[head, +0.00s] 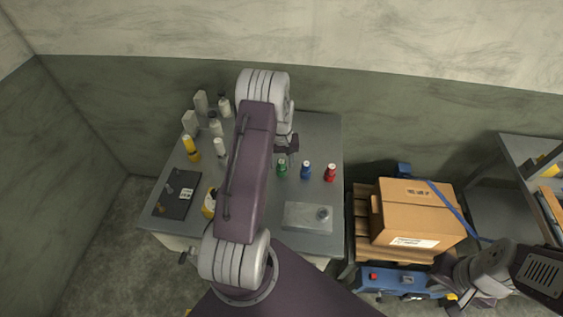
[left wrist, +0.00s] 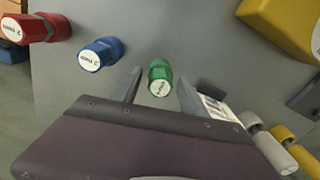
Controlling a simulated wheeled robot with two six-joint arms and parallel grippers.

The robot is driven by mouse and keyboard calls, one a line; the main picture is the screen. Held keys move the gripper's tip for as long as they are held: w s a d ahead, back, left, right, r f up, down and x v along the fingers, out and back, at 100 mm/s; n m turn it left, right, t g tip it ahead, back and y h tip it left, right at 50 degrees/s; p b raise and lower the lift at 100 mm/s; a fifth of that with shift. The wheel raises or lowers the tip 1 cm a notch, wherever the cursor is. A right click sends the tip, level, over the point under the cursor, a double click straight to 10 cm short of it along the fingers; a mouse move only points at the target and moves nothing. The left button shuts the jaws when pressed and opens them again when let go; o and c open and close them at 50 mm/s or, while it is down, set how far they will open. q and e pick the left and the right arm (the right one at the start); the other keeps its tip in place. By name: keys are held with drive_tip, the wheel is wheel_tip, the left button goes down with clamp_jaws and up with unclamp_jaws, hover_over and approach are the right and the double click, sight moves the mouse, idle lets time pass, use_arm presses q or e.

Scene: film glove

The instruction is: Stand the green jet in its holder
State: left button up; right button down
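The green jet (head: 282,168) stands on the grey table (head: 272,222), at the left end of a row with a blue jet (head: 306,171) and a red jet (head: 330,173). My left gripper (head: 287,147) hangs over the table just behind the green jet. In the left wrist view its two fingers are apart, and the green jet (left wrist: 160,78) shows between them; I cannot tell whether they touch it. A pale plate (head: 300,217) with a small round fitting is at the table's front right; I cannot tell if it is the holder. My right gripper (head: 465,288) is small, low at right.
Grey and white bottles (head: 215,127) and yellow bottles (head: 190,147) stand on the table's left. A dark board (head: 178,196) lies at the front left. A cardboard box (head: 413,214) sits on a pallet beside the table, near a shelf. The table is clear between plate and jets.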

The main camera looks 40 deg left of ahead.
sight(282, 161)
use_arm(q)
drive_tip(key=shift+r, duration=0.15)
wheel_tip(282, 161, up, 12)
drive_tip(key=b, duration=0.2)
drive_tip(key=s+d+f+m+b, duration=0.1)
drive_tip(key=s+d+f+m, duration=0.1)
drive_tip(key=s+d+m, duration=0.2)
drive_tip(key=s+d+f+m+t+b, duration=0.1)
drive_tip(key=s+d+f+m, duration=0.1)
drive_tip(key=s+d, duration=0.9)
drive_tip(key=d+m, duration=0.1)
drive_tip(key=d, duration=0.3)
drive_tip(key=shift+m, duration=0.4)
